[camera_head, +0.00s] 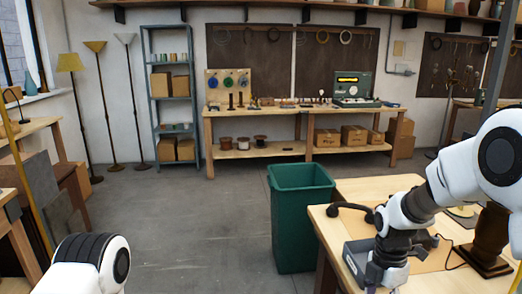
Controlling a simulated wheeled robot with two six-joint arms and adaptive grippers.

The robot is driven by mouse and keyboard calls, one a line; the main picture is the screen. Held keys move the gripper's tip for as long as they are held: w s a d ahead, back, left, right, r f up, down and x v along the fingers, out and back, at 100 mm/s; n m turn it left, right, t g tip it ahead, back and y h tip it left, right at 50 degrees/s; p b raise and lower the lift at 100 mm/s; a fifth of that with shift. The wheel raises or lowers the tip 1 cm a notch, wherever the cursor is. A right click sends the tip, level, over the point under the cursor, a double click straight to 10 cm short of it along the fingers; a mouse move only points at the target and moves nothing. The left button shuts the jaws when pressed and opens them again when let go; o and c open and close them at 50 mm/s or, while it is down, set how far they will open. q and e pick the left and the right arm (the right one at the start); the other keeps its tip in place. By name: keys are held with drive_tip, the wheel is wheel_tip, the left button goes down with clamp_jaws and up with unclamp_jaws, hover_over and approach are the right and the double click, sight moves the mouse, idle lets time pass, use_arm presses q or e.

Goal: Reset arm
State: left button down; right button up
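My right arm comes in from the right over the wooden workbench (325,226). My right gripper (385,275) points down at the bottom edge of the picture; its fingertips do not show clearly. My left arm shows only as a white and black joint at the bottom left, and its gripper is out of view. A dark wooden lamp base (487,240) stands upright on the bench to the right of my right gripper. A thin dark cord lies beside it. A black curved item (350,207) and a grey box-like item (355,258) are partly behind my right arm.
A green bin (299,225) stands on the floor left of the bench. The grey floor (190,225) in the middle is clear. A long back workbench (290,112) holds spools and a green tester case (354,90). Floor lamps (130,100) and a shelf rack stand at the left.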

drive_tip(key=s+f+m+g+b, duration=0.3)
drive_tip(key=s+f+m, duration=1)
drive_tip(key=s+f, duration=1.75)
use_arm(q)
drive_tip(key=f, duration=0.2)
drive_tip(key=shift+w+d+f+p, duration=0.1)
drive_tip(key=shift+w+f+p, duration=0.15)
drive_tip(key=shift+f+p, duration=0.1)
use_arm(e)
drive_tip(key=w+m+t, duration=0.1)
drive_tip(key=m, duration=0.2)
drive_tip(key=w+r+m+t, duration=0.1)
drive_tip(key=m+t, duration=0.1)
drive_tip(key=m, duration=0.1)
drive_tip(key=w+m+t, duration=0.1)
drive_tip(key=w+m, duration=0.1)
drive_tip(key=m, duration=0.1)
drive_tip(key=shift+a+r+m, duration=0.3)
drive_tip(key=shift+a+r, duration=0.1)
